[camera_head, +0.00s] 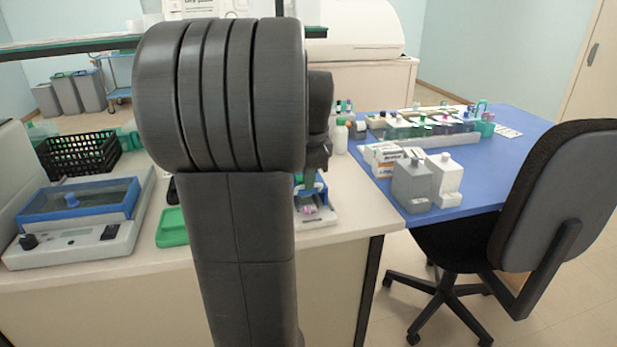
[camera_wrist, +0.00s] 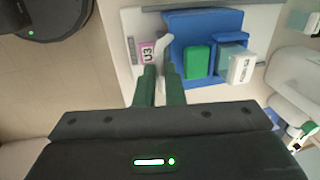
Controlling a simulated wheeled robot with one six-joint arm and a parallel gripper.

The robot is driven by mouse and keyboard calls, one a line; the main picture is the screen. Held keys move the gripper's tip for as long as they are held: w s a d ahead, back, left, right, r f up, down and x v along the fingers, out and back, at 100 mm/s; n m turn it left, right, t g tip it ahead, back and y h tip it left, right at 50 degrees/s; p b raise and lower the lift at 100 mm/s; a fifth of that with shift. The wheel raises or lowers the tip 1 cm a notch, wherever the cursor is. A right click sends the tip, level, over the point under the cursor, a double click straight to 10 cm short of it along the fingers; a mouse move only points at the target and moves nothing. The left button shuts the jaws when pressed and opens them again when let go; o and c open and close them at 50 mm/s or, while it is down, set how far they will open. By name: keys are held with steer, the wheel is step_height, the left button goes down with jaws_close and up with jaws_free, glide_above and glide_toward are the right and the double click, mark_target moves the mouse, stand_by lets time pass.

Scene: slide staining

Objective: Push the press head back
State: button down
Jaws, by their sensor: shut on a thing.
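The small press, with a blue frame (camera_wrist: 190,30) on a white base (camera_wrist: 131,38), stands on the bench. A green block (camera_wrist: 198,62) sits on the blue part. A pale curved lever (camera_wrist: 163,50) runs along the frame's left side; I cannot tell for certain which part is the press head. My gripper (camera_wrist: 160,72) has green fingers shut on the lower end of the lever. A pink cassette marked U3 (camera_wrist: 147,54) lies just left of the lever. In the head view my arm hides much of the press, and its blue frame shows only in part (camera_head: 322,187).
A white labelled box (camera_wrist: 241,68) is right of the green block. A blue-lidded device (camera_head: 80,200), green tray (camera_head: 172,228) and black basket (camera_head: 78,155) are left on the bench. Grey and white bottles (camera_head: 411,185) stand on the blue table (camera_head: 510,165). An office chair (camera_head: 570,210) is at right.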

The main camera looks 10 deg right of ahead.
steer(key=shift+w+r+p, duration=0.15)
steer(key=shift+w+p, duration=0.15)
steer(key=w+p, duration=0.4)
steer(key=w, duration=0.4)
steer(key=shift+w+a+p, duration=0.15)
steer(key=shift+w+p, duration=0.15)
steer(key=shift+p, duration=0.1)
steer(key=c, duration=1.5)
jaws_free()
steer(key=shift+w, duration=0.15)
steer(key=s+r, duration=0.1)
steer(key=r, duration=0.3)
steer(key=r+p, duration=0.1)
steer(key=r, duration=0.4)
steer(key=s+r, duration=0.1)
steer(key=r, duration=0.3)
steer(key=shift+s+r, duration=0.2)
steer(key=shift+s, duration=0.15)
